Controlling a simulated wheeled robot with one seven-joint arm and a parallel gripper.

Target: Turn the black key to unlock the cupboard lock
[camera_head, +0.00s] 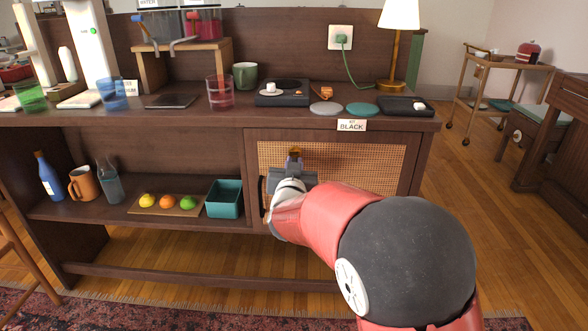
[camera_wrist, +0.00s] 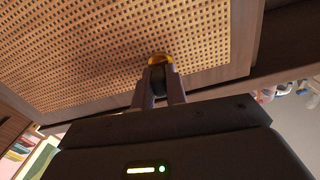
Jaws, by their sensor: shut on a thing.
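The cupboard door (camera_head: 355,165) has a woven cane panel in a dark wood frame and stands closed under the counter. A brass lock (camera_head: 296,152) sits on the panel near its top; it also shows in the wrist view (camera_wrist: 158,58). My gripper (camera_head: 294,163) is right in front of the lock. In the wrist view its fingers (camera_wrist: 158,88) are shut on the black key (camera_wrist: 157,75), at the lock. Most of the key is hidden between the fingers. I cannot tell how far the key is turned. A dark vertical handle (camera_head: 262,196) is at the panel's left edge.
A card reading "BLACK" (camera_head: 351,125) hangs on the counter edge above the door. The counter (camera_head: 190,117) holds glasses, a green mug (camera_head: 245,75), coasters and a lamp (camera_head: 398,30). The open shelf to the left holds a teal bin (camera_head: 224,199) and a fruit board (camera_head: 165,206).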

